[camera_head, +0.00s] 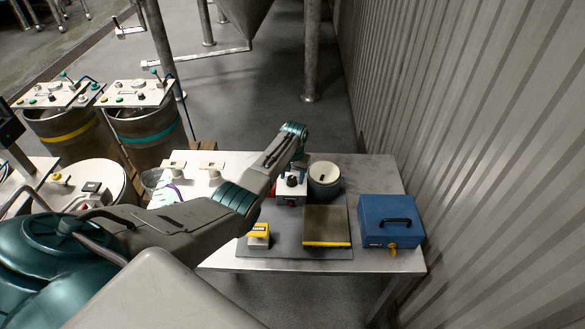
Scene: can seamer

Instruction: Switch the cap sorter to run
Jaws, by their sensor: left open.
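A small white control box (288,194) with a black knob on top and a red patch stands on the steel table, beside a round lidded pot. I cannot read a label that tells whether it is the cap sorter's switch. My left arm reaches across the table from the left. My left gripper (299,161) is just above and behind the box, pointing down, open, and partly hidden by my wrist. I cannot tell whether it touches the knob. My right gripper is not in view.
The steel table (378,178) also carries a blue case (390,221) at the right, a dark pad with a yellow edge (326,225), a yellow-topped block (259,235) and the pot (324,180). Two drums with control panels (139,93) stand behind left. A corrugated wall bounds the right.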

